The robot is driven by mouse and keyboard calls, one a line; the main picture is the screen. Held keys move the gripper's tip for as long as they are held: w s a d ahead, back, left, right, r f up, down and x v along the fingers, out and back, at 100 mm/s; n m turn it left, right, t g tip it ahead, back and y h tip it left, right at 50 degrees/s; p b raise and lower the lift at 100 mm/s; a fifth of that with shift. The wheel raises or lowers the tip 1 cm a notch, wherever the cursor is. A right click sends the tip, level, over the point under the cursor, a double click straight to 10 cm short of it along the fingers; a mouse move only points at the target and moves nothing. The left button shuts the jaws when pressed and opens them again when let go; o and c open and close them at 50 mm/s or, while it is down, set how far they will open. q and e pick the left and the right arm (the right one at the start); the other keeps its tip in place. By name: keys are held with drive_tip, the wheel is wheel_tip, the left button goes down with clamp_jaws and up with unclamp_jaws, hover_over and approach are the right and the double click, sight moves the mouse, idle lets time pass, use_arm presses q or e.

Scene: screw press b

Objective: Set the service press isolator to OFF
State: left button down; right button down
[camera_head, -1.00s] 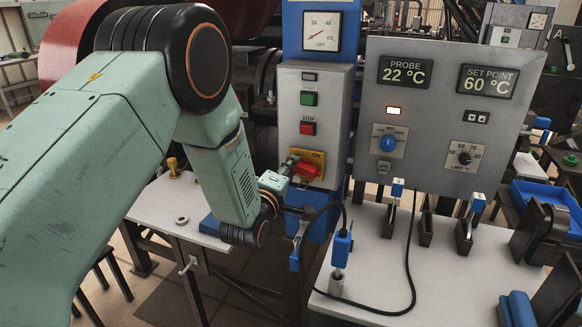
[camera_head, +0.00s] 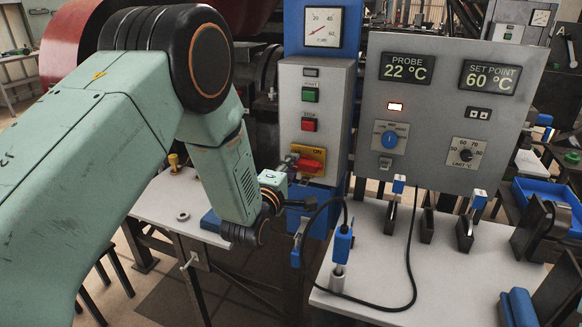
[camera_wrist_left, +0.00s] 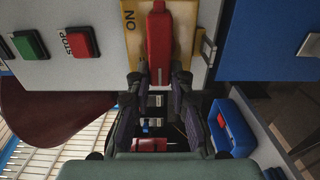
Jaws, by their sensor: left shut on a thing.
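The isolator is a red handle (camera_head: 308,165) on a yellow plate (camera_head: 318,155) marked ON, low on the grey control box (camera_head: 330,103). In the left wrist view the red handle (camera_wrist_left: 158,45) runs up the picture, with "ON" on the plate to its left. My left gripper (camera_head: 292,167) reaches the handle from the left; in the left wrist view its fingers (camera_wrist_left: 160,78) are shut on the handle's near end. An OFF mark is not visible. My right gripper is out of view.
Above the isolator are a green button (camera_head: 310,95), a red STOP button (camera_head: 309,125) and an rpm dial (camera_head: 323,27). To the right stands a grey temperature panel (camera_head: 440,135). Below it, a table (camera_head: 385,240) bears a blue-handled probe (camera_head: 342,245) with a black cable.

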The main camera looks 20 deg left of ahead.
use_arm(q)
drive_tip(key=c, duration=1.2)
unclamp_jaws()
drive_tip(key=s, duration=1.2)
drive_tip(key=shift+a, duration=0.2)
